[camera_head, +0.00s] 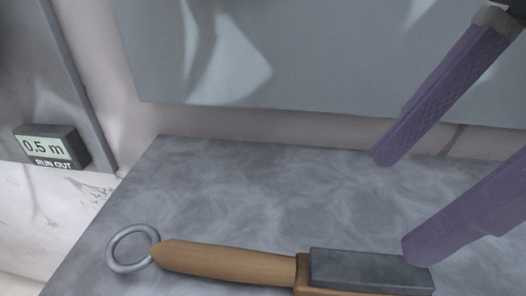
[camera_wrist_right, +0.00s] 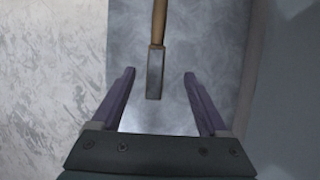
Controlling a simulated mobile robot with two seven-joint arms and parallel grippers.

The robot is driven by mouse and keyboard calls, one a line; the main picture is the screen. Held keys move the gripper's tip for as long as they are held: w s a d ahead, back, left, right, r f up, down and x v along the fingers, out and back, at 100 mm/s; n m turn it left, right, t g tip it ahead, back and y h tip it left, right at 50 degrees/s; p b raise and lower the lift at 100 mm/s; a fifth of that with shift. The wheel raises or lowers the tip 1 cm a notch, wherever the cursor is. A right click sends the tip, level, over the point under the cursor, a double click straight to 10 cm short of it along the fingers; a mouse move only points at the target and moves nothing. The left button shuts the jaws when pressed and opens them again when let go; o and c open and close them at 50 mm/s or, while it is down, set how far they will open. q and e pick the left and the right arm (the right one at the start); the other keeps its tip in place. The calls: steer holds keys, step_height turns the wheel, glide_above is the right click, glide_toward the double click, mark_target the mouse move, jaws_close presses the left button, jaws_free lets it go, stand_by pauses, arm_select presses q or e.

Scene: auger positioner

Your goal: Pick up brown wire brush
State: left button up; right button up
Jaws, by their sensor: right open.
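The brown wire brush lies on a grey stone-like surface. In the head view its wooden handle (camera_head: 230,262) runs across the bottom, with a metal ring (camera_head: 133,248) at the left end and a dark grey block head (camera_head: 368,270) at the right. My right gripper (camera_head: 390,208) is open, its two purple fingers coming in from the right, the lower one close to the head's right end. In the right wrist view the brush head (camera_wrist_right: 155,75) points between the spread fingers (camera_wrist_right: 158,76). Contact is not visible. My left gripper is out of view.
The grey surface (camera_head: 260,185) is otherwise clear. A pale blue-grey panel (camera_head: 330,60) stands behind it. At the left a small display box (camera_head: 50,147) reads "0.5 m RUN OUT", beside a white marbled surface (camera_head: 50,210).

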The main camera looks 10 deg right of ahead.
mark_target(329, 264)
steer(key=x, duration=1)
steer(key=shift+s, duration=0.35)
steer(key=shift+d, duration=0.1)
jaws_close()
